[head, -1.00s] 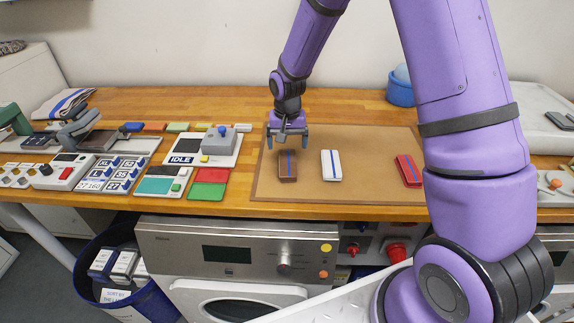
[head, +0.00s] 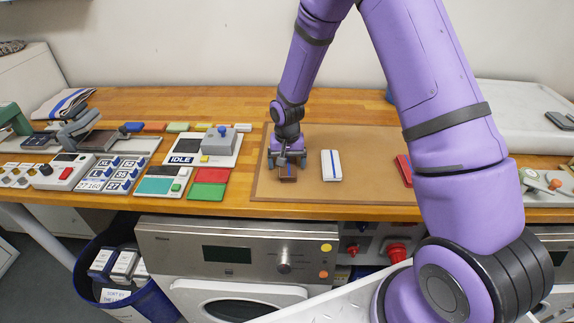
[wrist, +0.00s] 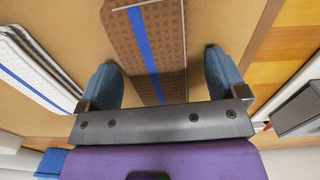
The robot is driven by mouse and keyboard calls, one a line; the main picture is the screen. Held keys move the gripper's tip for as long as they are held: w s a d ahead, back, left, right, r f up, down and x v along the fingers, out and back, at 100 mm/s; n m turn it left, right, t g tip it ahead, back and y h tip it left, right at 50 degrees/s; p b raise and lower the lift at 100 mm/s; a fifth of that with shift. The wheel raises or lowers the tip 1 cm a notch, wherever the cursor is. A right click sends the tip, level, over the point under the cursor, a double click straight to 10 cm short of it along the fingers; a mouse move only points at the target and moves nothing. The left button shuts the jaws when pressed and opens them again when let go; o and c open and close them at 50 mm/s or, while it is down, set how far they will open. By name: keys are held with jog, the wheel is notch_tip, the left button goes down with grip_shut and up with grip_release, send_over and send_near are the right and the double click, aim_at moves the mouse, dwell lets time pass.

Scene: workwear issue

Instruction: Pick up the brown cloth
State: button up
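The brown cloth (head: 288,179) is a folded rectangle with a blue stripe, lying on the tan mat (head: 361,197). In the head view my gripper (head: 287,165) is down over it and hides its far part. In the wrist view the brown cloth (wrist: 150,45) runs between my two blue fingertips (wrist: 163,80), with a gap on each side. My gripper is open, and neither finger visibly touches the cloth.
A white cloth (head: 331,165) with a blue stripe lies just right of the brown one. A red cloth (head: 404,170) lies further right, partly behind my arm. Coloured tiles (head: 207,191) and a grey device (head: 219,141) stand to the left.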

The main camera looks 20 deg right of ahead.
jog(key=c, duration=0.9)
jog(key=shift+r, duration=0.1)
